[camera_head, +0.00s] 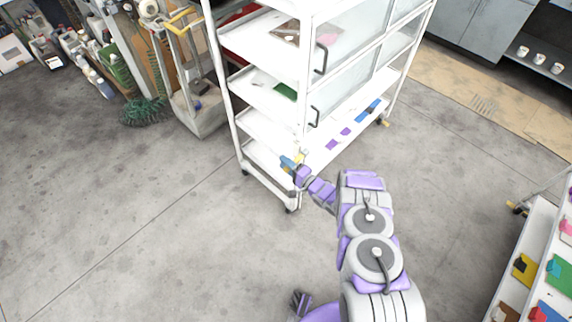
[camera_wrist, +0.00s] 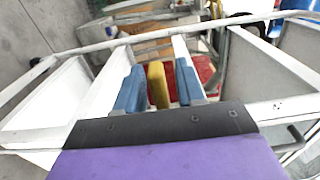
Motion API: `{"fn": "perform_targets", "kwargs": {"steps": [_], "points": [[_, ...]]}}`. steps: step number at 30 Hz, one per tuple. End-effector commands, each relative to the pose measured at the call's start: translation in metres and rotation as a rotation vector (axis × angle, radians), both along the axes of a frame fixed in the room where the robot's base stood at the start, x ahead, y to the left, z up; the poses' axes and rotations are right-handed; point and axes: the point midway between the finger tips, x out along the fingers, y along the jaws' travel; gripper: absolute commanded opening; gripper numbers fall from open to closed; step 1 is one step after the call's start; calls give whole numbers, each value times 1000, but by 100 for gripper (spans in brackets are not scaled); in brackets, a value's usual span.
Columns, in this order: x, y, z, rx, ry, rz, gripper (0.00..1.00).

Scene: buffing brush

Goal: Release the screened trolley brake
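The screened trolley (camera_head: 305,75) is a white shelved frame with clear panels and black handles, standing upright in the middle of the head view. My gripper (camera_head: 288,163) has blue fingers and is at the trolley's near lower corner post. In the wrist view the two fingers of my gripper (camera_wrist: 158,92) are apart. A yellow piece (camera_wrist: 157,84), perhaps the brake lever, shows between them with narrow gaps on both sides. Whether it is within reach of the fingertips or beyond them is unclear. A yellow-tipped caster (camera_head: 384,122) is at the trolley's far right corner.
A cleaning cart (camera_head: 195,100) and a green brush (camera_head: 145,112) stand left of the trolley. Another white rack (camera_head: 540,225) with coloured items is at the right edge. Grey cabinets (camera_head: 490,25) are at the back right. The floor at the left is clear.

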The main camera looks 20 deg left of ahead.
Motion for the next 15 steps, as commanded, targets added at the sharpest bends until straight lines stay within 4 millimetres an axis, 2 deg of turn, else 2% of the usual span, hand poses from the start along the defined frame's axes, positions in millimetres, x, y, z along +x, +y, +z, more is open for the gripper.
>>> {"fn": "perform_targets", "kwargs": {"steps": [2, 13, 15], "points": [[0, 0, 0, 0, 0, 0, 35], [0, 1, -1, -2, 1, 0, 0], [0, 1, -1, -3, 1, 0, 0]]}}
